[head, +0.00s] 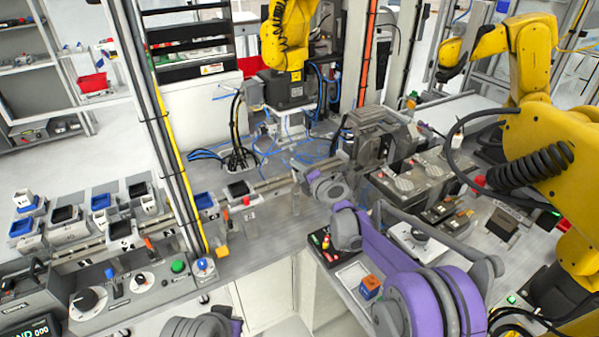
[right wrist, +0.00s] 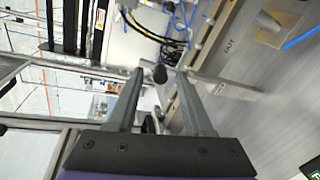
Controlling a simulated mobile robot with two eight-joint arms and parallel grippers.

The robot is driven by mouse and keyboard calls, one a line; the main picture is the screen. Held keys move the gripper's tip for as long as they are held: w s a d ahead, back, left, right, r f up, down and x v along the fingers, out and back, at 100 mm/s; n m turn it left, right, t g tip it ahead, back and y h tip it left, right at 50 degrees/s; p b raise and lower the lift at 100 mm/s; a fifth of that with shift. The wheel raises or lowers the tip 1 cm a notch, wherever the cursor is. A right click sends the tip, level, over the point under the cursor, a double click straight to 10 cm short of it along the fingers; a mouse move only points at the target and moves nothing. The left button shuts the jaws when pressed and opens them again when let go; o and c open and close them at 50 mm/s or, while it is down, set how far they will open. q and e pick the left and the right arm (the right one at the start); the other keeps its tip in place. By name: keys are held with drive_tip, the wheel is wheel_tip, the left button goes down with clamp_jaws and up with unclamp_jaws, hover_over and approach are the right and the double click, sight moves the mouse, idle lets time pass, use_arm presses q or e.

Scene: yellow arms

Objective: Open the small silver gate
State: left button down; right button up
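My right gripper (head: 299,181) reaches leftward over the grey workbench, beside the end of a metal rail. In the right wrist view its two fingers (right wrist: 161,74) are apart, with no object clearly clamped. A dark round knob (right wrist: 160,73) shows between the fingertips; I cannot tell if either finger touches it. A thin silver bar (right wrist: 228,86) extends right from beside the right fingertip. It may be part of the small silver gate, but its full shape and hinge are hidden. In the head view, the gripper and wrist hide much of this spot. My left gripper is out of view.
The metal rail (head: 270,185) runs across the workbench. Black cables (head: 238,155) and blue hoses lie behind it. A control panel (head: 125,290) with knobs and buttons stands front left. A grey machine (head: 370,135) is behind my right wrist. Yellow robot arms (head: 535,60) stand at right and back.

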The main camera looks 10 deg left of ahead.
wheel_tip(320, 180, up, 10)
idle(0.7)
